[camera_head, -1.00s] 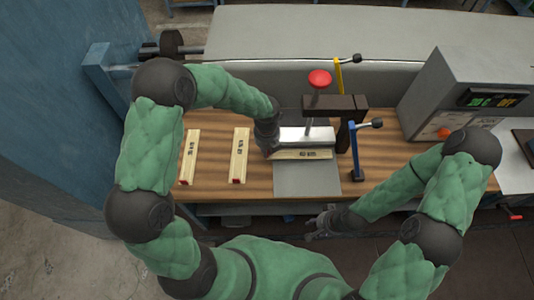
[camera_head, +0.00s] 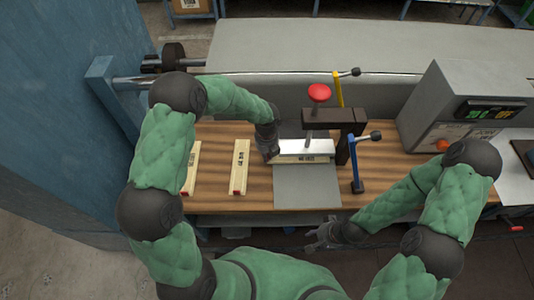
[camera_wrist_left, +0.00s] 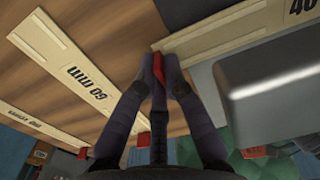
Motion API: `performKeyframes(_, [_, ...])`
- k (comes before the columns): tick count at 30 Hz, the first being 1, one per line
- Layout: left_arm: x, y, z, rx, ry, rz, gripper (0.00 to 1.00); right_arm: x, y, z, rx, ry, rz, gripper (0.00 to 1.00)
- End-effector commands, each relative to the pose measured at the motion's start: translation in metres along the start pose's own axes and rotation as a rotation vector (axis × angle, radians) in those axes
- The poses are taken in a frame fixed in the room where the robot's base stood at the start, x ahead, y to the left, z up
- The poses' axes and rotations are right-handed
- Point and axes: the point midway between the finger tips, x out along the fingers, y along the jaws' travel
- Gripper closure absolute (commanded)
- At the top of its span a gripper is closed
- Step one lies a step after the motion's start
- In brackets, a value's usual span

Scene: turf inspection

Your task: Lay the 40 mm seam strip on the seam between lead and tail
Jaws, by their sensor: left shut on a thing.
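The pale 40 mm seam strip (camera_head: 318,160) lies crosswise at the back edge of the grey sheet (camera_head: 306,188), along the front of a silver metal bar. My left gripper (camera_head: 270,154) is shut on its left end. In the left wrist view the closed fingers (camera_wrist_left: 158,85) hold that end, beside a red tip, and the "40" marking shows on the strip (camera_wrist_left: 250,25). The seam is hidden under the strip and the bar; I cannot tell whether the strip touches the surface. My right gripper (camera_head: 322,238) is empty in front of the bench and looks open.
The silver bar (camera_head: 305,147) hangs below a dark press arm (camera_head: 334,116) with a red knob (camera_head: 319,93). A yellow lever (camera_head: 338,88) and blue lever (camera_head: 354,168) flank it. A 60 mm strip (camera_head: 240,168) and another strip (camera_head: 191,170) lie left. A grey box (camera_head: 465,105) stands right.

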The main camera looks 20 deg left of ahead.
Motion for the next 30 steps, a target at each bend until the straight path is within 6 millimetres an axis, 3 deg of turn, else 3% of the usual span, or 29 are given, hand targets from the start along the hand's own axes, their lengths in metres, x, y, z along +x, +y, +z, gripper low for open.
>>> performKeyframes(9, [0.0, 0.0, 0.0, 0.0, 0.0, 0.0, 1.0, 0.0, 0.0, 0.0, 0.0, 0.0, 0.0, 0.6])
performKeyframes(12, [0.0, 0.0, 0.0, -0.001, 0.0, 0.0, 0.67, 0.0, 0.0, 0.0, 0.0, 0.0, 0.0, 0.6])
performKeyframes(13, [0.0, 0.0, 0.0, -0.001, 0.0, 0.0, 0.62, 0.0, 0.0, 0.0, 0.0, 0.0, 0.0, 0.6])
performKeyframes(23, [-0.002, 0.0, 0.0, -0.001, -0.001, -0.001, 0.62, 0.004, 0.001, 0.0, 0.0, 0.0, 0.0, 0.6])
performKeyframes(30, [-0.031, -0.001, 0.001, -0.001, -0.005, -0.002, 0.62, 0.004, 0.002, 0.0, 0.0, 0.0, 0.0, 0.6])
